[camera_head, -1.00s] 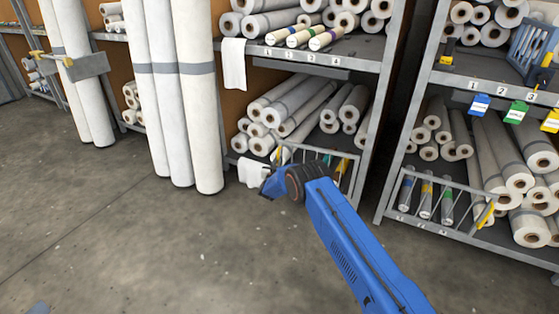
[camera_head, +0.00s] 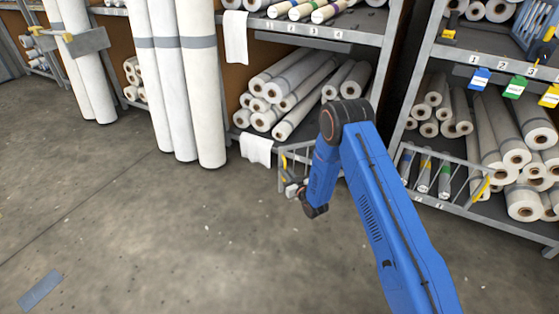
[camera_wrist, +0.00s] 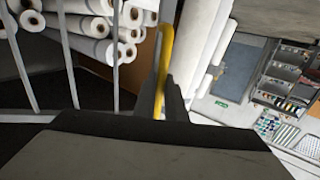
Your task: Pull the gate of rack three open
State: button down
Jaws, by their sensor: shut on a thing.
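The gate (camera_head: 297,152) is a light metal barred frame at the lower shelf of the middle rack; it stands out from the shelf front, partly hidden by my arm. Its bars (camera_wrist: 68,50) also fill the left of the wrist view. A yellow handle (camera_wrist: 166,48) stands upright between my jaws there. My gripper (camera_wrist: 161,92) is shut on this handle. In the head view my gripper (camera_head: 293,188) is low in front of the rack, at the gate's near edge. I cannot read a rack number on this gate.
White rolls (camera_head: 290,90) lie on the shelf behind the gate. Tall white rolls (camera_head: 200,90) stand to the left. The right rack has its own gate (camera_head: 450,160) with a yellow handle.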

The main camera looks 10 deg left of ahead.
jog(key=s+d+n+g+y, duration=0.3)
jog(key=s+d, duration=0.6)
jog(key=d, duration=0.5)
jog(key=s+d+n+g+y, duration=0.3)
jog(key=s+d+g, duration=0.4)
jog(key=s+d, duration=0.3)
jog(key=shift+d+n+y, duration=0.3)
jog(key=shift+d+n, duration=0.6)
jog(key=shift+d, duration=1.05)
jog(key=c, duration=1.8)
grip_release()
jog(key=v, duration=1.7)
jog(key=shift+d, duration=0.2)
